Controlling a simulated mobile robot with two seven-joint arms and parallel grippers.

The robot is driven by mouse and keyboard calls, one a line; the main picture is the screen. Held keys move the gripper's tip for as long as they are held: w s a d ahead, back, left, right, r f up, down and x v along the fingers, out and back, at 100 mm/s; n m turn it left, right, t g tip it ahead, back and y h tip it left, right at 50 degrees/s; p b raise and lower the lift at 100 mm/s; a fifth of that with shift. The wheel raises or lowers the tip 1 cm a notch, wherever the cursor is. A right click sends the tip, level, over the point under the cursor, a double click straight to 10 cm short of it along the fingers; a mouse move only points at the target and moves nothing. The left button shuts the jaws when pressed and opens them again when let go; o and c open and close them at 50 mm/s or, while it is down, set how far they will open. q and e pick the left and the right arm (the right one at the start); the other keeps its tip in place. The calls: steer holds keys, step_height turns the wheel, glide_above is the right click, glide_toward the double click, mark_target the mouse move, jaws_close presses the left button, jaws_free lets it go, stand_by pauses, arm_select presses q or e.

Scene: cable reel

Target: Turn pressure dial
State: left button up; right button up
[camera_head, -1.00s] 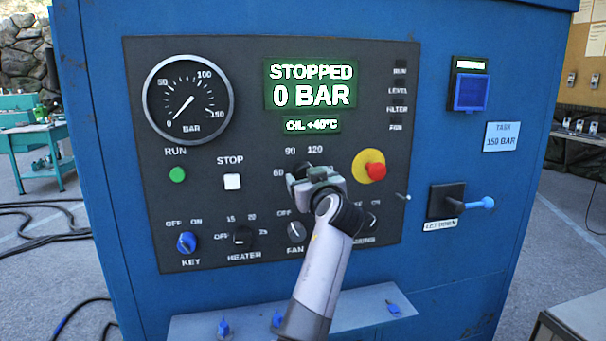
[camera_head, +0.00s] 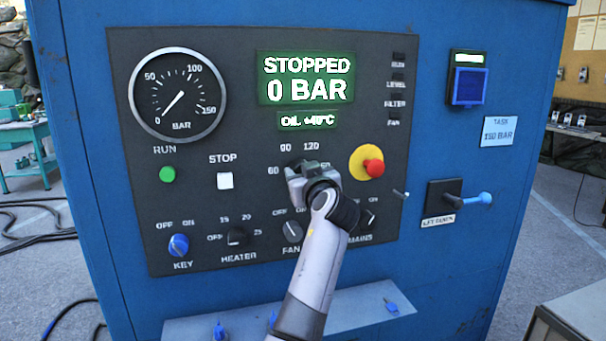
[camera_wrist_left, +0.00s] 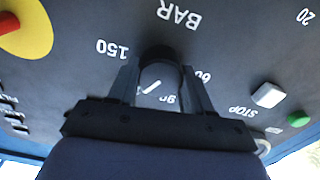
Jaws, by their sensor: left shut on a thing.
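The pressure dial (camera_wrist_left: 160,70) is a round knob with a white pointer line, ringed by 60, 90 and 150 marks in the left wrist view. My left gripper (camera_wrist_left: 162,85) has a finger on each side of the knob and is shut on it. In the head view my left gripper (camera_head: 308,178) covers most of the dial, below the 90 and 120 marks. The display (camera_head: 305,79) reads STOPPED, 0 BAR. The gauge (camera_head: 178,95) needle points at 0. My right gripper is not in view.
A red emergency button (camera_head: 373,167) on a yellow base sits right of my left gripper. The fan knob (camera_head: 292,231) is below it. The white stop button (camera_head: 225,181) and green run button (camera_head: 167,174) are left. A task label (camera_head: 485,131) says 150 BAR.

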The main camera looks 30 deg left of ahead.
arm_select(q)
steer(key=shift+m, duration=0.3)
steer(key=shift+r+m+p, duration=0.1)
steer(key=shift+m+p, duration=1.55)
steer(key=shift+m, duration=3.95)
steer(key=o, duration=1)
steer(key=shift+d, duration=0.15)
steer(key=shift+b+v, duration=0.9)
steer(key=shift+v, duration=2.55)
